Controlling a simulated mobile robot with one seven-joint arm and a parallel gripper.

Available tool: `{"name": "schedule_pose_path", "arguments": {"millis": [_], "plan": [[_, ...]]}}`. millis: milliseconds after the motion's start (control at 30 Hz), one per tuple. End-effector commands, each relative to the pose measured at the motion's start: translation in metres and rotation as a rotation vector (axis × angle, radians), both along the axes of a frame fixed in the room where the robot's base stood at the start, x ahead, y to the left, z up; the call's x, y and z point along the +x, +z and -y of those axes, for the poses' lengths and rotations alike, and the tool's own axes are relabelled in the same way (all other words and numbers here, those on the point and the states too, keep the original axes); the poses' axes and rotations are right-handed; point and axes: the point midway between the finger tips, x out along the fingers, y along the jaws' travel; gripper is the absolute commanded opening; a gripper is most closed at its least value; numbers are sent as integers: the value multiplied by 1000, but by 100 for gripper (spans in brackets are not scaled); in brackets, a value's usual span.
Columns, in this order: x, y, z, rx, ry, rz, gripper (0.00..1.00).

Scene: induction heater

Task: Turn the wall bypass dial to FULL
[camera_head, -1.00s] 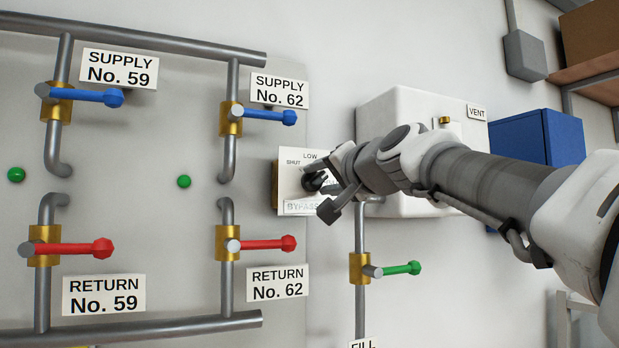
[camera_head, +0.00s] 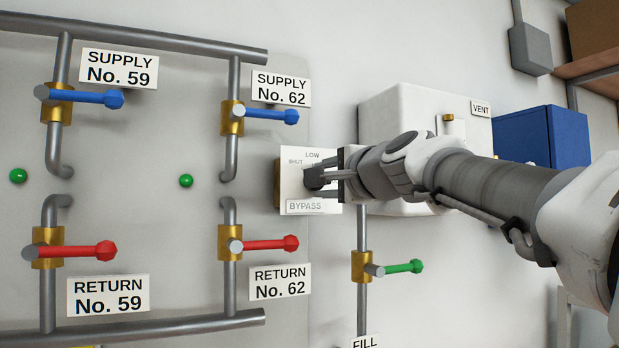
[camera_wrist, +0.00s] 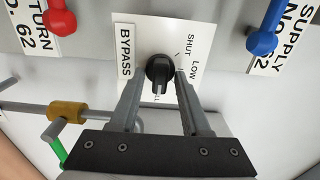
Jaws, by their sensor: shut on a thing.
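The black bypass dial (camera_wrist: 160,70) sits on a white plate (camera_wrist: 150,38) marked BYPASS, SHUT and LOW. In the wrist view its ridge runs roughly up and down the picture, and a partly hidden label ending in "LL" shows just below it. My gripper (camera_wrist: 160,78) has a finger on each side of the dial and is shut on it. In the head view my gripper (camera_head: 318,181) reaches the dial (camera_head: 311,178) from the right and covers the right part of the plate (camera_head: 293,188). I cannot tell which end of the ridge is the pointer.
Blue supply handles (camera_head: 266,115) and red return handles (camera_head: 268,244) stand out from pipes left of the plate. A green fill handle (camera_head: 402,267) is below my arm. A white tank (camera_head: 390,108) and a blue box (camera_head: 540,137) are behind my arm.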

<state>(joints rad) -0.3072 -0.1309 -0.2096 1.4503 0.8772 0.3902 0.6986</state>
Motion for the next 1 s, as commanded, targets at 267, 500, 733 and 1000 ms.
{"name": "schedule_pose_path", "arguments": {"millis": [267, 500, 733, 1000], "plan": [[0, -1, 0, 20, 1, -10, 0], [0, -1, 0, 20, 1, -10, 0], [0, -1, 0, 19, 0, -9, 52], [-13, 0, 6, 21, 0, -7, 52]]}}
